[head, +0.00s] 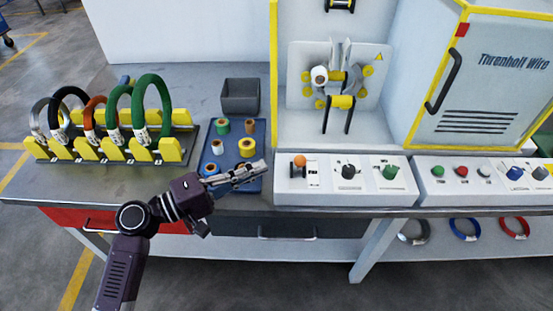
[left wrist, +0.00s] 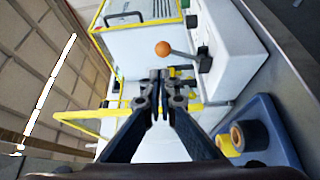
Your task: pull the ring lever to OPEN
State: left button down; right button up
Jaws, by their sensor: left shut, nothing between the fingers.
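The ring lever (head: 299,162) has an orange ball knob and a dark base, and stands at the left end of the white control box (head: 325,198). A small label beside it is too small to read. In the left wrist view the lever (left wrist: 163,48) shows its orange knob on a grey rod, beyond my fingertips. My left gripper (head: 262,166) is shut and empty, left of the lever and apart from it, above the right edge of the blue tray. In the wrist view its fingertips (left wrist: 160,76) are together. My right gripper is not in view.
A dark knob (head: 348,171) and a green knob (head: 390,172) sit right of the lever. The blue tray (head: 211,145) holds several tape rolls. A grey bin (head: 240,97) stands behind it. A rack (head: 112,152) of coloured coils is at left. The wrapping machine (head: 298,118) stands behind the lever.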

pick_arm(q)
jog(key=v, duration=0.3)
jog(key=shift+a, duration=0.35)
